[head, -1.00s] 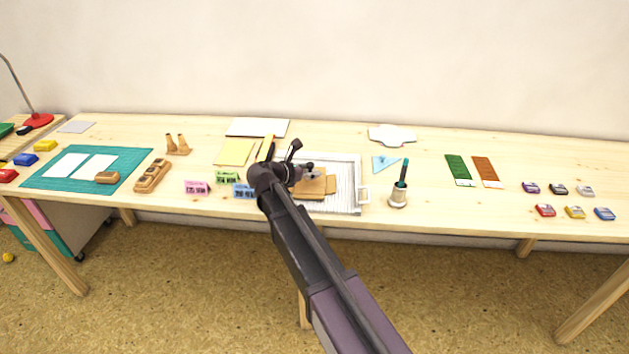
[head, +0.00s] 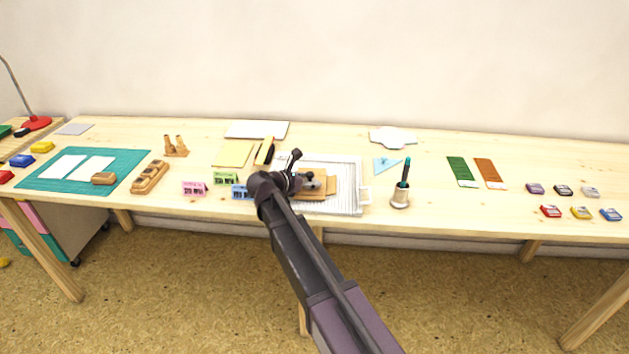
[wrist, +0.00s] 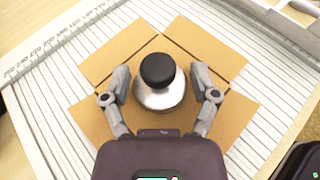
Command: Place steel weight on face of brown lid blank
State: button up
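The steel weight (wrist: 160,90), a round silver body with a black knob, stands upright over the middle of the brown lid blank in the wrist view. The brown lid blank (wrist: 118,50) is flat card with dark slots, lying on a white ribbed board (wrist: 50,110). My gripper (wrist: 160,74) has one finger on each side of the weight, with narrow gaps showing, so it looks open around it. In the head view my gripper (head: 302,182) is low over the blank (head: 328,183), partly hiding the weight. The weight's underside is hidden.
Pink, green and blue cards (head: 241,191) stand left of the board. A pen cup (head: 400,198) stands to its right. A green mat (head: 85,169) lies at the left. Several inkpads (head: 551,211) are at the right. Table between cup and swatches (head: 462,171) is mostly clear.

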jog(key=shift+r, duration=0.1)
dwell(0.5)
jog(key=shift+s+a+r, duration=0.1)
jog(key=shift+s, duration=0.05)
jog(key=p+v, duration=0.4)
jog(key=v, duration=0.7)
jog(key=shift+s+a+p, duration=0.1)
jog(key=shift+a+p, duration=0.1)
jog(key=shift+p, duration=0.1)
dwell(0.4)
